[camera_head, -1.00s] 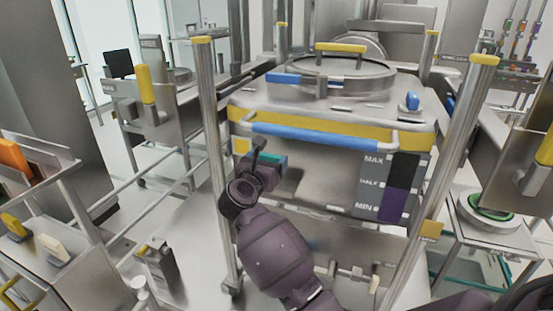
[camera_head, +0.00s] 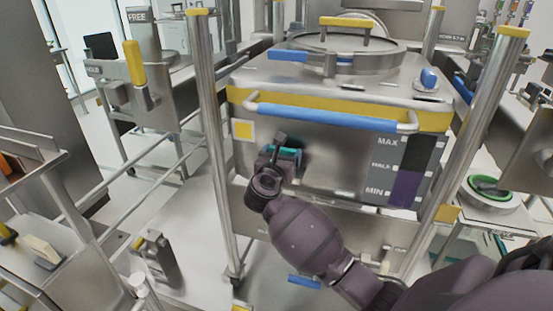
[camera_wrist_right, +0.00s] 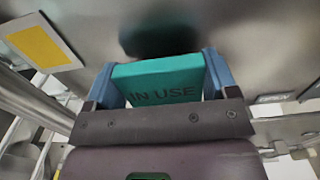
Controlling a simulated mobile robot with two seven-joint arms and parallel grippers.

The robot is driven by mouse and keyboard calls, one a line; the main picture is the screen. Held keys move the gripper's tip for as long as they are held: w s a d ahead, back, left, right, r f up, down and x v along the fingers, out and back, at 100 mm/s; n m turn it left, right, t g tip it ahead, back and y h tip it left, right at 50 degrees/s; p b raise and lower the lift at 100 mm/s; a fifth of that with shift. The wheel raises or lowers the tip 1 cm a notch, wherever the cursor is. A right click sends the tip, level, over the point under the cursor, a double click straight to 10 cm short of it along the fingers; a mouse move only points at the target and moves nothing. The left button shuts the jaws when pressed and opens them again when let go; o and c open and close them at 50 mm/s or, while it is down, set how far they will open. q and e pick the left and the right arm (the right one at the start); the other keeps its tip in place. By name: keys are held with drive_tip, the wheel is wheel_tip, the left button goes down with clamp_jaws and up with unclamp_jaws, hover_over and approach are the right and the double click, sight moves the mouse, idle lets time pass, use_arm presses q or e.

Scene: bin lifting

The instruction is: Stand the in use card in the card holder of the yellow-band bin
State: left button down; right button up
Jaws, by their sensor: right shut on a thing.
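The yellow-band bin (camera_head: 300,186) stands in front of me, with a yellow band (camera_head: 236,95) around its upper part and a blue front bar (camera_head: 325,117). My right gripper (camera_head: 283,152) is at the left part of its front face, below the bar. It is shut on the teal in use card (camera_wrist_right: 158,75), whose lettering reads in the right wrist view between the blue fingers. A little teal shows in the head view. A dark patch lies beyond the card in the wrist view. I cannot clearly make out the card holder. My left gripper is not in view.
A yellow square (camera_head: 243,130) is on the bin front, left of my gripper. Steel posts (camera_head: 212,140) flank the bin. A level scale marked MAX and MIN (camera_head: 385,170) is at the right of the front. A green-ringed round device (camera_head: 490,190) stands farther right.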

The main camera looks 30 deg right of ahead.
drive_tip(key=shift+w+d, duration=0.2)
drive_tip(key=shift+w+d+f, duration=0.1)
drive_tip(key=shift+w+f, duration=0.1)
drive_tip(key=shift+d, duration=0.1)
drive_tip(key=shift+s+r, duration=0.1)
drive_tip(key=shift+s, duration=0.05)
drive_tip(key=o, duration=0.5)
drive_tip(key=shift+f, duration=0.2)
drive_tip(key=o, duration=0.3)
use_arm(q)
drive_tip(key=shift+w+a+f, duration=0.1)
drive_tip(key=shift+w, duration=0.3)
use_arm(e)
drive_tip(key=shift+o, duration=0.2)
